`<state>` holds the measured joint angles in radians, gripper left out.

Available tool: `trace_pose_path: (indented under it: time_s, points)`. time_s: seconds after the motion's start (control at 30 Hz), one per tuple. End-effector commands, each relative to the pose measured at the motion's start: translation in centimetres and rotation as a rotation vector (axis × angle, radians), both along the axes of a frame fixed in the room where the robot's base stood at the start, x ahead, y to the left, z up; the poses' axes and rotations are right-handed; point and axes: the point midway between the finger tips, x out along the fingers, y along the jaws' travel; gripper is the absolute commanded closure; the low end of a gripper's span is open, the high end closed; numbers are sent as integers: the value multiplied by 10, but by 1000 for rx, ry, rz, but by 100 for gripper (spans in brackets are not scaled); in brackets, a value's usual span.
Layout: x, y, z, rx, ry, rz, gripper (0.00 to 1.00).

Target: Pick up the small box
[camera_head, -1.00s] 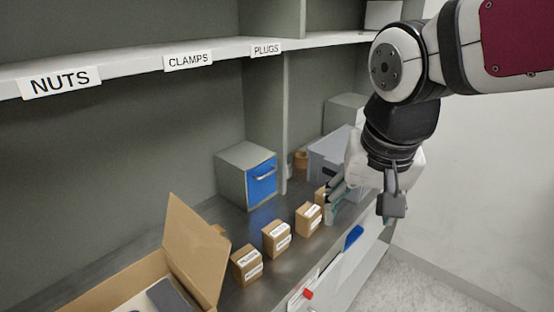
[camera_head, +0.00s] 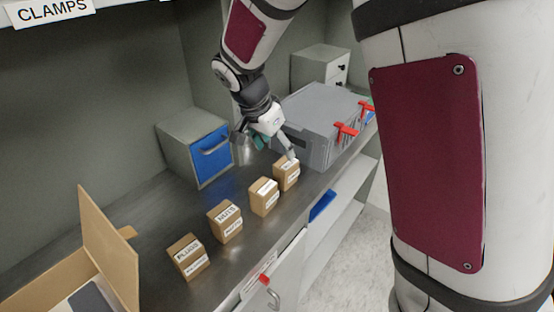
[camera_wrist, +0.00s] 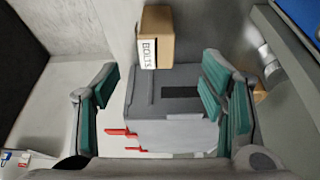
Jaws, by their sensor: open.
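Several small brown cardboard boxes with white labels stand in a row on the dark shelf: the nearest box (camera_head: 188,257), a second box (camera_head: 225,222), a third box (camera_head: 264,197) and the farthest box (camera_head: 287,173). My gripper (camera_head: 275,148) is open and empty, just above and behind the farthest box in the head view. One finger seems to overlap that box's top edge; whether they touch, I cannot tell. In the wrist view, a box labelled BOLTS (camera_wrist: 156,40) shows beyond the teal-padded fingers of my gripper (camera_wrist: 162,92), between them sideways but nearer the top.
A grey case (camera_head: 320,120) with red handles (camera_head: 346,131) stands right of the boxes. A grey cabinet with a blue drawer (camera_head: 210,155) stands behind them. An open cardboard carton (camera_head: 108,245) is at the left. The shelf's front edge runs close before the boxes.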

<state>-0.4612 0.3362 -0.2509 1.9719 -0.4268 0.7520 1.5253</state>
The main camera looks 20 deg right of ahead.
Motion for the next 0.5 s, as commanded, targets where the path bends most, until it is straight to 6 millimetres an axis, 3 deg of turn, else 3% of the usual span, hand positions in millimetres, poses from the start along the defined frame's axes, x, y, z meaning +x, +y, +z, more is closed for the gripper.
trace_pose_path:
  time_s: [0.2, 0.5]
  points:
    - [8, -13, -37, -2, 2, -1, 35]
    - [11, -21, -57, -1, 3, -1, 35]
